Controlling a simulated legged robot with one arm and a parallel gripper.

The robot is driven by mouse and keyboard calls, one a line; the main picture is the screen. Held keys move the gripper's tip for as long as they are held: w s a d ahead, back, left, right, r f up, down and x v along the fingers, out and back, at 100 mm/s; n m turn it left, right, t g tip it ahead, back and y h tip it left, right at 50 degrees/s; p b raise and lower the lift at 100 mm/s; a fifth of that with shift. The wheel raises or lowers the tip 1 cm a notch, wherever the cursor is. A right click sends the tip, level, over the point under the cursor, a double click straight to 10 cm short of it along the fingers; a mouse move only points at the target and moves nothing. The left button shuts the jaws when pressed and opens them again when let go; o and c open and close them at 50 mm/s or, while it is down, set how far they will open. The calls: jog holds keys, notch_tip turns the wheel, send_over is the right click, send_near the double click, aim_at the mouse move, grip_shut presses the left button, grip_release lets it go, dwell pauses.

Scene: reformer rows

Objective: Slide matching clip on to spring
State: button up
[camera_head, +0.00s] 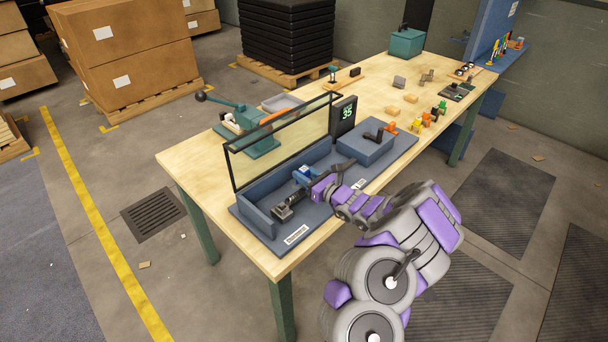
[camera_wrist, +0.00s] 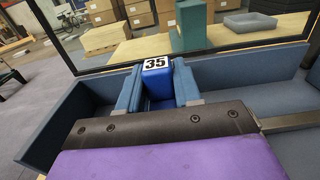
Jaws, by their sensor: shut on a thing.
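My gripper (camera_head: 307,178) is shut on a blue clip (camera_head: 301,173), held above the blue-grey fixture tray. In the wrist view the blue clip (camera_wrist: 157,84) has a white label reading 35 and sits between the two finger pads (camera_wrist: 157,92). A dark metal part (camera_head: 281,212) stands in the tray's left bay, left of and below the clip in the head view. It is too small to tell whether the spring is on it. The clip looks apart from it. A display (camera_head: 346,114) behind the tray shows 35 in green.
A framed clear screen (camera_head: 283,140) stands along the tray's back edge. A raised blue-grey block (camera_head: 365,149) with a dark part and an orange clip (camera_head: 391,128) is to the right. Several coloured clips (camera_head: 427,119) lie farther along the wooden bench (camera_head: 200,172). A green press (camera_head: 250,130) stands behind the screen.

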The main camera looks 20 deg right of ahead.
aim_at(304, 188)
jog(key=shift+f+b, duration=1.05)
jog(key=shift+f, duration=1)
jog(key=o, duration=1.1)
jog(key=shift+r, duration=0.1)
jog(key=p+v, duration=0.4)
jog(key=v, duration=1.3)
jog(key=shift+s+d+p, duration=0.15)
jog(key=shift+p, duration=0.2)
